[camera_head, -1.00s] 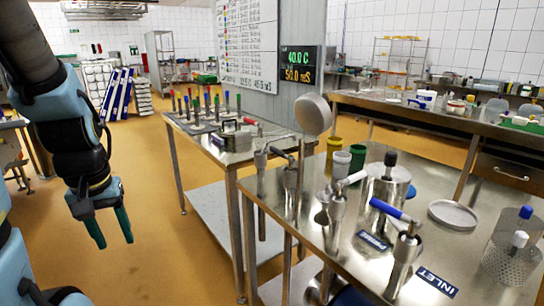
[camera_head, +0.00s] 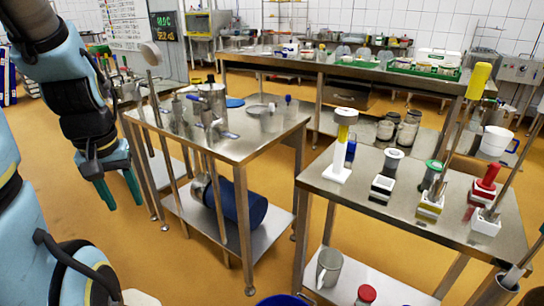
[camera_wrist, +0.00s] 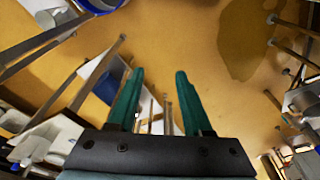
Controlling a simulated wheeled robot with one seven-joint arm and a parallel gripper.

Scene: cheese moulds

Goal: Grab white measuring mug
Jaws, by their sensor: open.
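I cannot make out the mug in the wrist view.
A second steel table (camera_head: 240,147) with metal tools stands between my gripper and the right-hand table. Several coloured-handled tools and a white stand (camera_head: 338,172) crowd the right-hand table. A grey jug (camera_head: 329,267) is on its lower shelf. Orange floor (camera_head: 275,262) shows between the tables.

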